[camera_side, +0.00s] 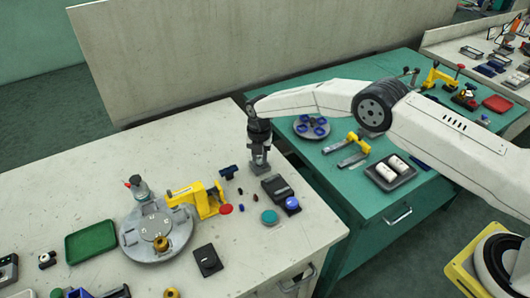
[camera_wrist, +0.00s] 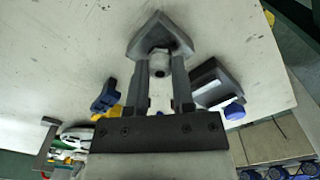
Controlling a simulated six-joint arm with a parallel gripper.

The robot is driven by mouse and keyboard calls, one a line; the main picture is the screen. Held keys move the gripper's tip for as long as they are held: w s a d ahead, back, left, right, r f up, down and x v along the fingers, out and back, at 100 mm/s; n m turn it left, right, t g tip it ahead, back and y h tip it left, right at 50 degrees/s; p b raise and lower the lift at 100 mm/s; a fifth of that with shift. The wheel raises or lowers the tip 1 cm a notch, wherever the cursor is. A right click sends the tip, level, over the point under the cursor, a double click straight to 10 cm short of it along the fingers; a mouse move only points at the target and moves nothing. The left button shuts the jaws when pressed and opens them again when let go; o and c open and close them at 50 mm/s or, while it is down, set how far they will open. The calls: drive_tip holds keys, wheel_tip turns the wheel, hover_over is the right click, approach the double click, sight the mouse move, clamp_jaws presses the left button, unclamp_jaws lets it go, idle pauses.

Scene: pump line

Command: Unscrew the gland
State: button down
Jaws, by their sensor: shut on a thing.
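My gripper (camera_side: 260,152) is low over the back right of the pale bench in the side view. In the wrist view its two fingers (camera_wrist: 160,72) are shut on a small pale round piece (camera_wrist: 159,62) with a dark hole. This piece sits at a grey angular block (camera_wrist: 160,32), and I cannot tell whether the two are joined. A round grey plate (camera_side: 130,238) with a metal fitting (camera_side: 139,188) stands to the left, well away from my gripper. A brass knurled part (camera_side: 161,243) is on the plate. I cannot tell for sure which part is the gland.
A yellow clamp (camera_side: 205,200) with a red knob is at the plate's right. A dark box (camera_side: 277,188), a blue knob (camera_side: 292,203), a teal disc (camera_side: 269,217) and a dark blue T-shaped piece (camera_side: 228,172) are near my gripper. A green tray (camera_side: 90,242) lies left.

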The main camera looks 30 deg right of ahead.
drive_tip(key=shift+n, duration=0.5)
drive_tip(key=shift+n, duration=0.3)
drive_tip(key=shift+n, duration=3.2)
drive_tip(key=c, duration=0.7)
unclamp_jaws()
drive_tip(key=shift+o, duration=0.2)
drive_tip(key=shift+r, duration=0.1)
drive_tip(key=shift+r, duration=2.15)
drive_tip(key=shift+m, duration=0.4)
